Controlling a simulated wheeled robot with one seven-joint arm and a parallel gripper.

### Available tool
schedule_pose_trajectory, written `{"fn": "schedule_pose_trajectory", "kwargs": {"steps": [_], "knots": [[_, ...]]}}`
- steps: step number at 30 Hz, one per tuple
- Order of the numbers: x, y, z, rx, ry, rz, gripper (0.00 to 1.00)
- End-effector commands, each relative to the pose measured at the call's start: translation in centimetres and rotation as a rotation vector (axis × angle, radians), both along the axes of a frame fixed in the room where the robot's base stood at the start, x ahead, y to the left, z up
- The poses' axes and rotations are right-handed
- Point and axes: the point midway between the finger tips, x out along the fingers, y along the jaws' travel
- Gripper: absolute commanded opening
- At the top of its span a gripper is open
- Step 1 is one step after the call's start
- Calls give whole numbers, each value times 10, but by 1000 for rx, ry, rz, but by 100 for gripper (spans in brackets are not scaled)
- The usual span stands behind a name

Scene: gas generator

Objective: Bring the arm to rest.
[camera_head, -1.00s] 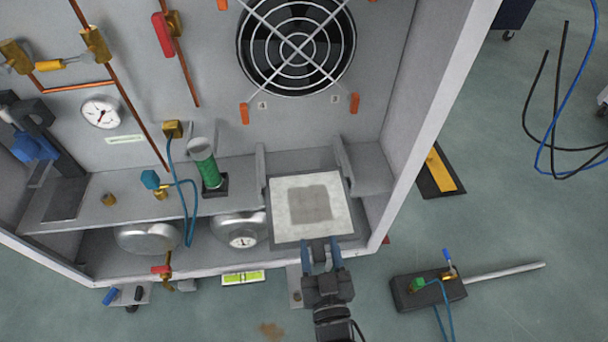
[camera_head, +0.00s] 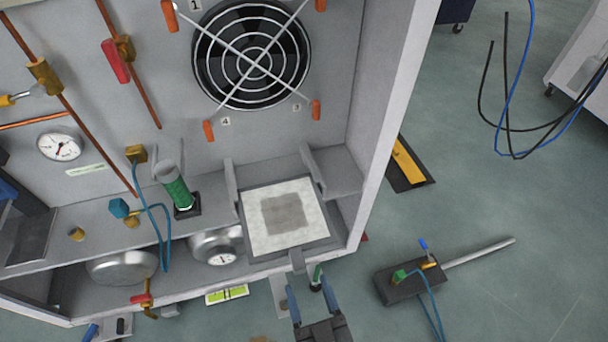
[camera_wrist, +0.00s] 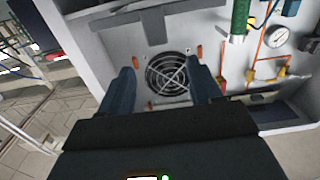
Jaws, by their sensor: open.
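My gripper (camera_head: 311,301) is at the bottom of the head view, in front of the generator cabinet (camera_head: 384,130). Its two blue fingers are apart and nothing is between them. In the wrist view the gripper (camera_wrist: 168,82) also shows open, with the cabinet's fan (camera_wrist: 167,74) seen between the fingers. A square pale panel with a grey centre (camera_head: 268,232) sits in a frame at the cabinet's lower right. A small tab (camera_head: 297,259) on its front edge lies just beyond the fingertips, apart from them.
A green-banded cylinder (camera_head: 178,190), a blue hose (camera_head: 160,221) and round tanks (camera_head: 123,266) are left of the panel. A dark block with a rod (camera_head: 408,282) lies on the floor at right. A yellow-black plate (camera_head: 408,163) lies beside the cabinet. Floor at right is mostly clear.

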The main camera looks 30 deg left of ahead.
Motion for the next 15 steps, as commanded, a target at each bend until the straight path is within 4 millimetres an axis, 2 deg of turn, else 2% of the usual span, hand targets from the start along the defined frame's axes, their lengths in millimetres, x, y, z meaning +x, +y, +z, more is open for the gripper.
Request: {"fn": "schedule_pose_trajectory", "kwargs": {"steps": [8,11,14,15], "knots": [[-1,-5,1,-2,1,-6,64],[-4,-26,8,-9,9,-40,64],[-12,-68,22,-24,22,-107,64],[-17,-88,30,-31,30,-141,64]]}}
